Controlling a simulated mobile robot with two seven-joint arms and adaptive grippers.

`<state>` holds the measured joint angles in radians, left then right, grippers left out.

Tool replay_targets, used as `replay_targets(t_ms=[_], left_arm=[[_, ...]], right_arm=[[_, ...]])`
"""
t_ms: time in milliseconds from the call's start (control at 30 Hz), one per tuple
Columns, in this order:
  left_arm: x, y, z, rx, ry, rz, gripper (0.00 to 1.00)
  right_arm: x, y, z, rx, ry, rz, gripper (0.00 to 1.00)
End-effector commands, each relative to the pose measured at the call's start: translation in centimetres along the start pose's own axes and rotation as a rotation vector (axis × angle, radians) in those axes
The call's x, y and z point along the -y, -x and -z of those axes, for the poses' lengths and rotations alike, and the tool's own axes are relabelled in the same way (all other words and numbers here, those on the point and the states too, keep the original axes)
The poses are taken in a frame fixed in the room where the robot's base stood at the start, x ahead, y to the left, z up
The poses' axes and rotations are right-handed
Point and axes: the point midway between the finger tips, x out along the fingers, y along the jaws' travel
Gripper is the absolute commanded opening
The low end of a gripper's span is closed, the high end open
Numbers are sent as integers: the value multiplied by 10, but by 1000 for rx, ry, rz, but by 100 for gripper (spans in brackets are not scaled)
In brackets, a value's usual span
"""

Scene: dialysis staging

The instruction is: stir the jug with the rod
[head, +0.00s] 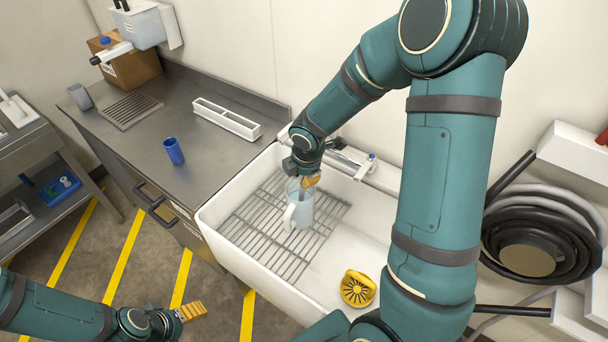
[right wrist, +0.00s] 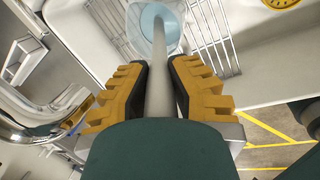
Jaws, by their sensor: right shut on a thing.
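The clear jug (head: 304,213) with a white handle stands on the wire rack in the white sink. My right gripper (head: 309,183) is above the jug's mouth. In the right wrist view its yellow-padded fingers (right wrist: 160,90) are shut on a pale grey rod (right wrist: 158,68). The rod runs away from me toward the jug, which shows there with a pale blue bottom (right wrist: 152,18); its far end overlaps the jug's interior. The rod is mostly hidden in the head view. My left gripper (head: 190,311) is low at the left, over the floor, away from the sink; its finger gap is unclear.
The sink (head: 378,232) holds a wire rack (head: 262,233) and a yellow strainer (head: 357,288). A tap stands at its back edge. The steel counter at left holds a blue cup (head: 173,150), a white divided tray (head: 227,119) and a cardboard box (head: 133,68). A coiled hose (head: 540,235) hangs at right.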

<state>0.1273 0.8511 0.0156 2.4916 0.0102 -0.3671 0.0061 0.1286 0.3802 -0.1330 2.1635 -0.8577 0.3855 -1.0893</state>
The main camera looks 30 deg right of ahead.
Motion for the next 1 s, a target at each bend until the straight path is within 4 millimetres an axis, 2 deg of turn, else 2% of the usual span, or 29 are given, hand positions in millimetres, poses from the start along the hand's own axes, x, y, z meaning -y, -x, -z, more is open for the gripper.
replay_targets(t_ms=[300,1000], left_arm=[[-8,22,9,-18,5,2,73],[-24,69,15,-22,6,-7,73]], right_arm=[[-6,26,-2,0,0,-1,0],[-18,74,-6,0,0,-1,0]])
